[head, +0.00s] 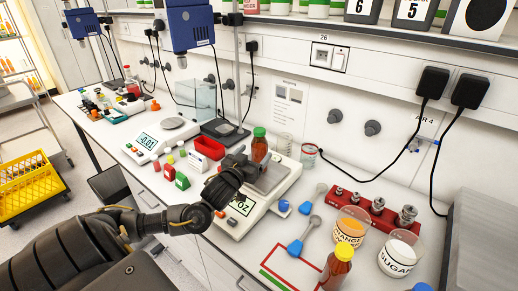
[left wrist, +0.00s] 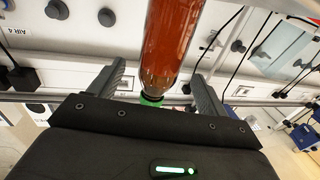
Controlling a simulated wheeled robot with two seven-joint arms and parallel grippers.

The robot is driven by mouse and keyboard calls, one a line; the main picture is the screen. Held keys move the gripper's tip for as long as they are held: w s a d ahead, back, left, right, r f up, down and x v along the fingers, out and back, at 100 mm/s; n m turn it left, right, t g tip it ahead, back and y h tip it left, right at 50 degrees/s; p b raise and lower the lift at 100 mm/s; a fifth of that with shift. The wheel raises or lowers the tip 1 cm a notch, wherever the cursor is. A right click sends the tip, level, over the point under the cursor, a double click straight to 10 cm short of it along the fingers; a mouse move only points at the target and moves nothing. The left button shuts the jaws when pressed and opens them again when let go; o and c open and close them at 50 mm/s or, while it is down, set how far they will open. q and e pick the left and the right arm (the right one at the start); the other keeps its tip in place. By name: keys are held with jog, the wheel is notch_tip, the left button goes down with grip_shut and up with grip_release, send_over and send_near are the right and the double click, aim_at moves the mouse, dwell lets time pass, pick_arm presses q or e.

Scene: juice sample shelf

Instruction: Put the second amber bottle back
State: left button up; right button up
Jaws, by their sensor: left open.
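An amber bottle with a green cap (head: 259,146) stands upright at the digital scale (head: 240,216), by its metal pan. My left gripper (head: 241,164) is just left of this bottle, close to it. In the left wrist view the bottle (left wrist: 172,45) appears upside down between the two open fingers of the gripper (left wrist: 155,88); I cannot tell whether either finger touches it. A second amber bottle with a yellow-orange cap (head: 338,269) stands at the front right of the bench. My right gripper is not in view.
A red, green and white outline (head: 292,268) marks the bench left of the front bottle. Beakers labelled orange (head: 351,228) and sugar (head: 399,253), a red weight block (head: 375,213) and blue-ended scoops (head: 304,238) stand nearby. A red bin (head: 209,148) is left of the scale.

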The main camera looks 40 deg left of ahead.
pick_arm(q)
jog(key=shift+x, duration=1.15)
jog(key=shift+f, duration=0.1)
jog(key=shift+s, duration=0.1)
jog(key=c, duration=1.3)
jog(key=shift+c, duration=0.2)
